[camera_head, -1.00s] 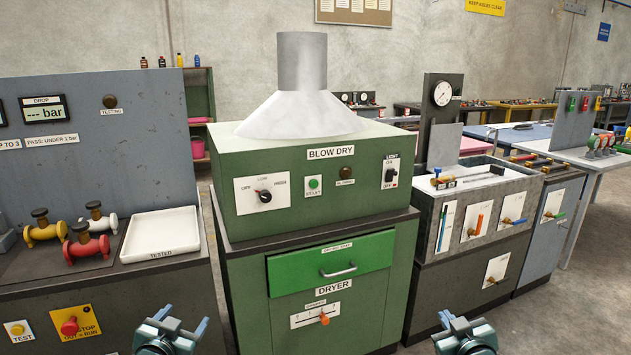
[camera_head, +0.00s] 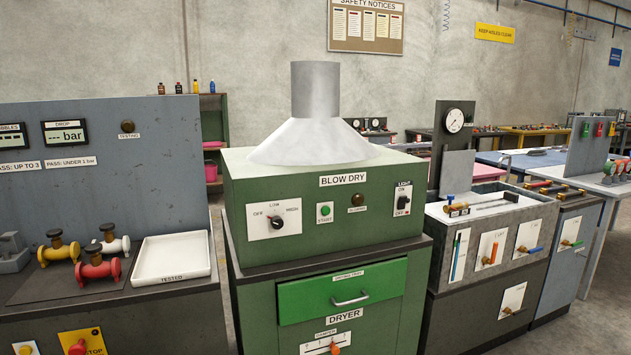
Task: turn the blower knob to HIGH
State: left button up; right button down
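The blower knob (camera_head: 277,223) is a small dark round knob on a white plate (camera_head: 260,220) at the left of the green BLOW DRY unit's front. The plate is marked OFF at left, LOW at top and HIGH at right. The knob's light mark appears to point up and left, toward OFF, but it is too small to be sure. Neither of my grippers is in view now.
The BLOW DRY unit (camera_head: 400,205) also carries a green START button (camera_head: 325,210), a dark lamp (camera_head: 357,199) and a LIGHT switch (camera_head: 403,202). Below are a green drawer (camera_head: 300,302) and an orange slider (camera_head: 335,348). A white TESTED tray (camera_head: 170,258) stands left.

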aim_at(277, 222)
jog(key=i+l+u, duration=0.1)
jog(key=u, duration=0.35)
jog(key=i+l+u, duration=0.15)
jog(key=u, duration=0.3)
jog(key=i+l+u, duration=0.15)
jog(key=u, duration=0.3)
jog(key=i+l+u, duration=0.15)
jog(key=l, duration=0.2)
jog(key=l+u, duration=0.15)
jog(key=l, duration=0.25)
jog(key=i+l+u, duration=0.15)
jog(key=l, duration=0.25)
jog(key=i+l, duration=0.1)
jog(key=l, duration=0.45)
jog(key=i+l+u, duration=0.15)
jog(key=l, duration=0.35)
jog(key=k, duration=0.05)
